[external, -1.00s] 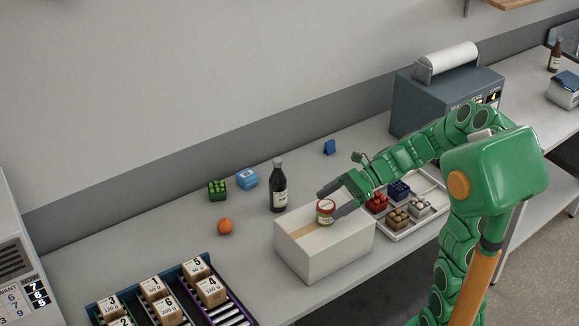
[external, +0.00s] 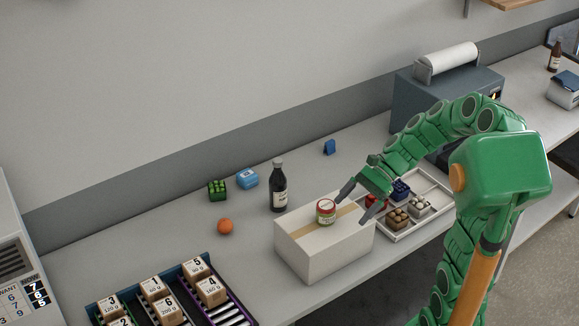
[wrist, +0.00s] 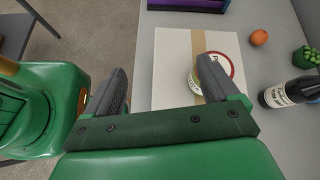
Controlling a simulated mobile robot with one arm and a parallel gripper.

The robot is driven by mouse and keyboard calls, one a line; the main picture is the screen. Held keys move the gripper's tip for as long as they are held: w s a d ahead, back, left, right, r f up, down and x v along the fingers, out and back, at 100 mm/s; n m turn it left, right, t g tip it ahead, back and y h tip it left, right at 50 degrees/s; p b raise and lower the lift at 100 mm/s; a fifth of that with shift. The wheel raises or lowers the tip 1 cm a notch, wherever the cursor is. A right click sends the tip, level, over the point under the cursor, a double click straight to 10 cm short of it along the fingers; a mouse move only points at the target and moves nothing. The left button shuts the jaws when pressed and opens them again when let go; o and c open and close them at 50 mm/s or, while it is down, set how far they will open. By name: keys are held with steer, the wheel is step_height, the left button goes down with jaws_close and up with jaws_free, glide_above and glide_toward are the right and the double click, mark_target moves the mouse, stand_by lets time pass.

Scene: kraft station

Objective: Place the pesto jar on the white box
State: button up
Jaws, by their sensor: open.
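The pesto jar (external: 326,212), a small jar with a red lid and a pale label, stands upright on top of the white box (external: 320,256). The box has a tan tape strip along its top. In the wrist view, the jar (wrist: 194,84) is partly hidden behind one finger, and the white box (wrist: 172,50) lies beyond the fingers. My gripper (external: 360,194) is open and empty, to the right of the jar and apart from it in the external view. Its spread fingers also show in the wrist view (wrist: 160,85).
A dark bottle (external: 279,186) stands just behind the box. An orange (external: 225,226), a green carton (external: 217,190) and a blue box (external: 248,179) lie further left. A tray (external: 436,206) of small cartons is to the right. A rack (external: 236,310) of numbered blocks stands front left.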

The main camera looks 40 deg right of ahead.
steer(key=s+a+f+n+g+h, duration=0.1)
steer(key=s+a+n+g+h, duration=0.15)
steer(key=s+n+h, duration=0.7)
steer(key=s+d+n+h, duration=0.1)
steer(key=s+d+n, duration=0.5)
steer(key=s, duration=0.6)
steer(key=shift+r+t+h, duration=0.15)
steer(key=shift+t+h, duration=0.2)
steer(key=shift+t, duration=0.1)
steer(key=shift+o, duration=0.2)
steer(key=shift+a, duration=0.1)
